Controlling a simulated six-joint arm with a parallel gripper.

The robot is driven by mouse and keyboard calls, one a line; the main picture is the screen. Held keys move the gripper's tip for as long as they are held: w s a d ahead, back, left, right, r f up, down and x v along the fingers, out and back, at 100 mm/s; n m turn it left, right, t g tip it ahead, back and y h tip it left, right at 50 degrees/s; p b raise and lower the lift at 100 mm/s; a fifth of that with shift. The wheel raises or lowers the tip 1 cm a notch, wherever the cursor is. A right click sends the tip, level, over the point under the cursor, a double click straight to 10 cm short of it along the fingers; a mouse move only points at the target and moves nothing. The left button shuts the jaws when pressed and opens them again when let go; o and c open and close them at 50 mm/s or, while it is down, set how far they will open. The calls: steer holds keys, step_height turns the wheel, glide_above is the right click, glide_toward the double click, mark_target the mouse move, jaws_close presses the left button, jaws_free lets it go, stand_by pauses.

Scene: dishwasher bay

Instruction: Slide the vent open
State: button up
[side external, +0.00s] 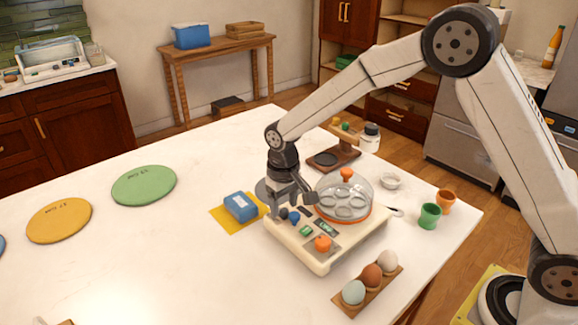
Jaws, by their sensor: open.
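A cream egg cooker (318,262) stands on the white table, with a clear domed lid (357,192) topped by an orange knob. Its front panel has a dark knob (284,213), a blue knob (294,217), green display-like patches (306,231) and an orange dial (323,243). I cannot tell which part is the vent, or its position. My gripper (297,204) is open and empty, pointing down just over the left rear of the panel, beside the dome and close to the small knobs. Whether it touches them cannot be told. It hides part of the cooker's rear left.
An egg rack (345,304) with three eggs lies in front. A blue block (240,207) on a yellow mat (228,222) is left. Green (429,216) and orange (446,201) cups stand right; a wooden stand (333,161) is behind. The table's left foreground is largely clear.

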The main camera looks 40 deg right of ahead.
steer(key=shift+f, duration=0.6)
jaws_close()
steer(key=shift+r, duration=0.1)
stand_by(1.0)
